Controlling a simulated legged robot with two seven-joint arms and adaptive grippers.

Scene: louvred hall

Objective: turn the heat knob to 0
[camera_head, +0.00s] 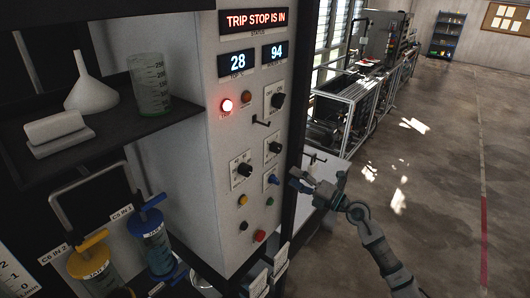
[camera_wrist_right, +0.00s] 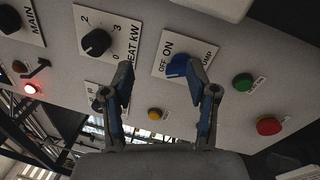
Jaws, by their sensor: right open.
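The heat knob (camera_head: 274,147) is a black round knob on the right part of the white control panel, below the main knob. In the right wrist view the heat knob (camera_wrist_right: 97,42) sits on a white plate marked HEAT KW, with 2, 3 and 0 readable. My right gripper (camera_head: 299,180) is open and empty, at the panel's right side near the blue pump knob (camera_head: 272,180). In the right wrist view its fingers (camera_wrist_right: 161,88) are spread apart, with the heat knob up and left of them. My left gripper is not in view.
The main knob (camera_head: 277,100), another black knob (camera_head: 243,169), a green button (camera_head: 269,202) and a red button (camera_head: 260,236) are close by. The sign (camera_head: 255,21) reads TRIP STOP IS IN. A shelf (camera_head: 90,145) with funnel and beaker stands left. Floor is open at right.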

